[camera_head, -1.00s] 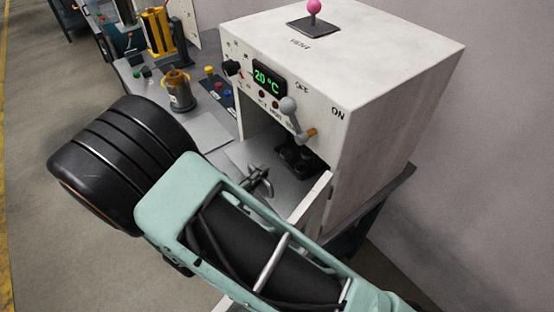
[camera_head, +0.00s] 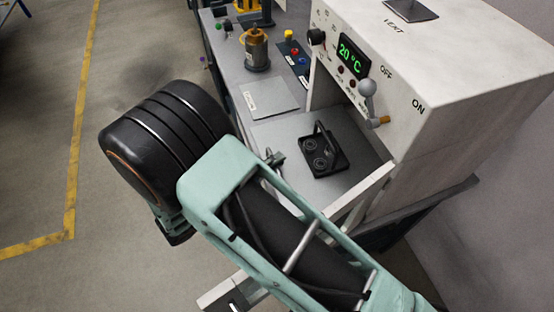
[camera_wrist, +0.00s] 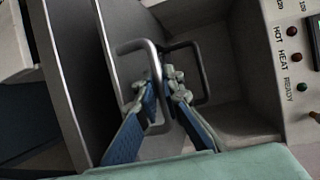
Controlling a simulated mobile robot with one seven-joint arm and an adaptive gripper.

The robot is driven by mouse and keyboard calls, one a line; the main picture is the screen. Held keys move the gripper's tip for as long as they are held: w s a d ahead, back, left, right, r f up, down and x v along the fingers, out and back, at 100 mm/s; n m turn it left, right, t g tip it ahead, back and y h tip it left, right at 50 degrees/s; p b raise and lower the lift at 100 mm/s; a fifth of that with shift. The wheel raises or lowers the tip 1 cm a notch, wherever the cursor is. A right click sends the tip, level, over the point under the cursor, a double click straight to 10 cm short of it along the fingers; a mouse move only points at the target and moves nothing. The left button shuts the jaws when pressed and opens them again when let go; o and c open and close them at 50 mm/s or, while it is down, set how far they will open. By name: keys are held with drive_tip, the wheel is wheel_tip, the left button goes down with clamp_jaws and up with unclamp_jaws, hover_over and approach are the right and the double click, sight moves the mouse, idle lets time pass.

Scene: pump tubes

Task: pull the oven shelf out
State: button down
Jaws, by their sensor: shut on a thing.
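The oven (camera_head: 445,85) is a white box with its front open; its display reads 20 °C. The grey oven shelf (camera_head: 290,128) sticks out of the opening and carries a black tray with a handle (camera_head: 323,155). In the wrist view, the blue fingers of my gripper (camera_wrist: 168,88) are closed at a grey metal handle (camera_wrist: 118,75) of the shelf. A darker handle bar (camera_wrist: 205,75) shows just behind it. In the head view, my arm hides most of my gripper (camera_head: 275,160).
The white oven door (camera_head: 375,190) stands open, its edge passing behind my arm. A bench with a brass-topped cylinder (camera_head: 256,50) and coloured buttons (camera_head: 294,50) lies beyond. Open floor (camera_head: 40,130) lies left.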

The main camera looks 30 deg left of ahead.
drive_tip(key=c, duration=2)
unclamp_jaws()
drive_tip(key=shift+c, duration=0.2)
drive_tip(key=v, duration=1.2)
